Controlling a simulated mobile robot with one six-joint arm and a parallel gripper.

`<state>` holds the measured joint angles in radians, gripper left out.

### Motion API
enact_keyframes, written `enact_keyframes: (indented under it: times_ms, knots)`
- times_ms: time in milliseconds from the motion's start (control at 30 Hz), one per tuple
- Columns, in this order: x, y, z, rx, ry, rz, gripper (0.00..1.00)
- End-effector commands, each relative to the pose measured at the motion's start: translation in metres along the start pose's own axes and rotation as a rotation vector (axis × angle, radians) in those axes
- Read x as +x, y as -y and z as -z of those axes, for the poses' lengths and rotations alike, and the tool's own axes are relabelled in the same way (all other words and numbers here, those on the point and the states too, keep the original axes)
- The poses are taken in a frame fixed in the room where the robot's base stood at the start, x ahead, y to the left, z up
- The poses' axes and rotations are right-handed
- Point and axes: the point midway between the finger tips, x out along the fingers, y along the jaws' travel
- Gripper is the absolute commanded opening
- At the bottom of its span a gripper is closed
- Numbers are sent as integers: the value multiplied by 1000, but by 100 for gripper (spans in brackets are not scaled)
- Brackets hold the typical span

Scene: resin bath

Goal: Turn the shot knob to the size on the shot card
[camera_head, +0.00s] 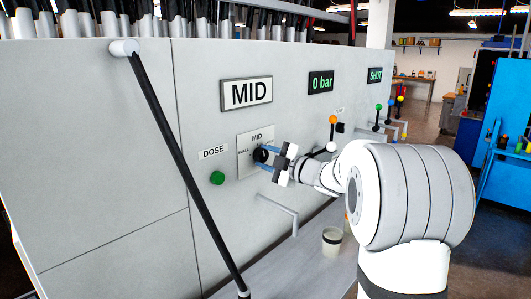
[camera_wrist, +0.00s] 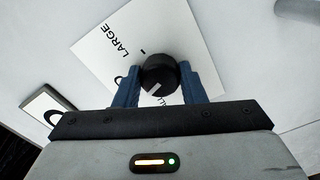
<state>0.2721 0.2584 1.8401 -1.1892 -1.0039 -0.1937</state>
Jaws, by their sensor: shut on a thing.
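The shot card (camera_head: 247,94) on the grey wall reads MID. Below it is the white dial plate (camera_head: 243,163), marked SMALL and MID; its LARGE end shows in the wrist view (camera_wrist: 105,55). The black shot knob (camera_wrist: 158,73) sits between the blue fingers of my gripper (camera_wrist: 160,88), which is shut on it. The knob's white pointer line slants to the lower left in the wrist view, between the LARGE and SMALL words, towards the side where the shot card's corner (camera_wrist: 62,100) shows. The MID mark is mostly hidden by the left finger.
A green button (camera_head: 217,178) under a DOSE label (camera_head: 213,152) is left of the dial. A spout (camera_head: 280,208) is below, with a cup (camera_head: 332,241) to its right. A black bar (camera_head: 185,165) slants across the front.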

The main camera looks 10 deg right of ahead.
Motion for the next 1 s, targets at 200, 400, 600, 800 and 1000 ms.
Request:
enact_keyframes:
  times_ms: [200,400,600,800,1000]
  knots:
    - [0,1,0,165,2,4,14]
    - [0,3,0,269,3,5,14]
    - [0,4,-1,324,3,5,14]
    - [0,5,-1,342,3,6,14]
    - [0,6,-1,343,3,6,14]
